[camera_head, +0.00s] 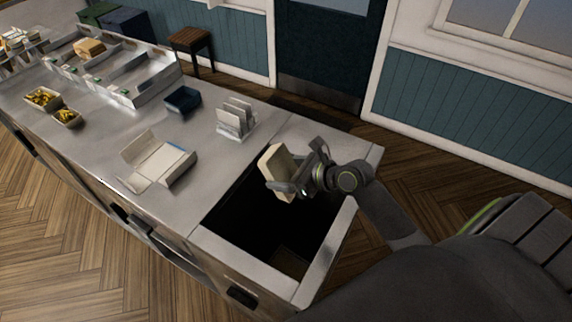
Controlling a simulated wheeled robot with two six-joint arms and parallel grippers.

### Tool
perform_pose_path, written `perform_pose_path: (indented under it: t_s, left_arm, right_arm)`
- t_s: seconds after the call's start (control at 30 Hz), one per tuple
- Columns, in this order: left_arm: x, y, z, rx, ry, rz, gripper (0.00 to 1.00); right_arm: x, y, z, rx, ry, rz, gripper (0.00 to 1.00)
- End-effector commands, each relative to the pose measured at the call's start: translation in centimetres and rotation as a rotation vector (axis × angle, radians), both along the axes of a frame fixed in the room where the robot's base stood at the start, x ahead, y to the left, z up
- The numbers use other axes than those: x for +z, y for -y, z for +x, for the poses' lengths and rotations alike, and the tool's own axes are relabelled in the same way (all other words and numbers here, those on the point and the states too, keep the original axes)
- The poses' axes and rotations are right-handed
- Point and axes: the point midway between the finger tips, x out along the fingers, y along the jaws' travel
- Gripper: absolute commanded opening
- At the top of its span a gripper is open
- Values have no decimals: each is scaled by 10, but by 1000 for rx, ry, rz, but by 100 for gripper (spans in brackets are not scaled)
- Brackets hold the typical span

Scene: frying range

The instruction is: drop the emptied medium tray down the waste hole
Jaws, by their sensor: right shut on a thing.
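My right gripper (292,184) is shut on a cream-coloured tray (278,168). The tray is tilted up on its side, and the gripper's fingers cover part of it. Gripper and tray are over the dark, square waste hole (245,222) at the near right end of the steel counter. The inside of the hole is mostly dark, with a brownish patch showing low down. My left gripper is not in view.
An open white box (158,160) lies on the counter left of the hole. A rack of upright cards (236,118) stands behind the hole, with a dark blue container (182,100) farther left. Two food-filled trays (42,98) sit at the far left. Raised metal rims border the hole.

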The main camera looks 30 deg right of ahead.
Motion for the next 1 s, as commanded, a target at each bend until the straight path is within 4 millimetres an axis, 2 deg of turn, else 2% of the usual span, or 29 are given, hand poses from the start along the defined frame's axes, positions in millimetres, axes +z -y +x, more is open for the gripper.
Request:
perform_pose_path:
  t_s: [0.03,0.1,0.37,0.43,0.73,1.0]
  left_arm:
    - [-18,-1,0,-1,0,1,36]
    - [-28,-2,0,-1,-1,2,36]
    - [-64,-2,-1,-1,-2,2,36]
    - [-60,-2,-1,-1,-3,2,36]
    - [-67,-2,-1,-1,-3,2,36]
    - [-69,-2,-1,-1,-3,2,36]
  right_arm:
    - [-16,0,0,1,2,-1,25]
    - [-26,0,0,1,2,-1,25]
    - [-51,0,1,3,3,-2,25]
    - [-55,0,0,0,-1,1,25]
    - [-91,0,0,2,0,0,25]
    - [-104,0,1,2,2,-1,25]
